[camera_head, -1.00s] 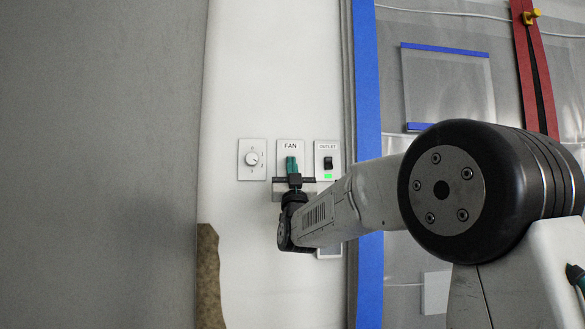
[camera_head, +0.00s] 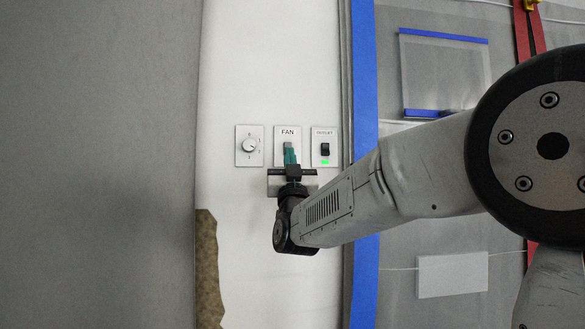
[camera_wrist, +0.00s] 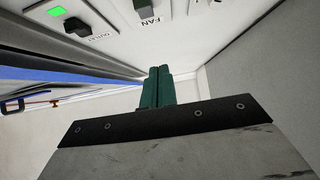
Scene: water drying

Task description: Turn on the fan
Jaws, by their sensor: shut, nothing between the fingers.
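The fan switch (camera_head: 289,146) is a grey toggle on a white plate labelled FAN (camera_head: 287,132) on the white wall. My gripper (camera_head: 290,155) is shut and empty, its green fingers pointing up at the lower part of that plate and overlapping the switch's lower edge in the head view. In the wrist view the closed green fingers (camera_wrist: 158,86) stand below the FAN label, and the grey switch (camera_wrist: 143,7) shows at the top edge, apart from the fingertips in the picture. I cannot tell whether the fingers touch the plate.
A dial plate (camera_head: 249,145) is left of the fan plate. The outlet plate (camera_head: 325,147) is on the right, with a black switch and a lit green light. Blue tape (camera_head: 365,120) edges the plastic sheeting further right. A grey surface (camera_head: 100,160) fills the left.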

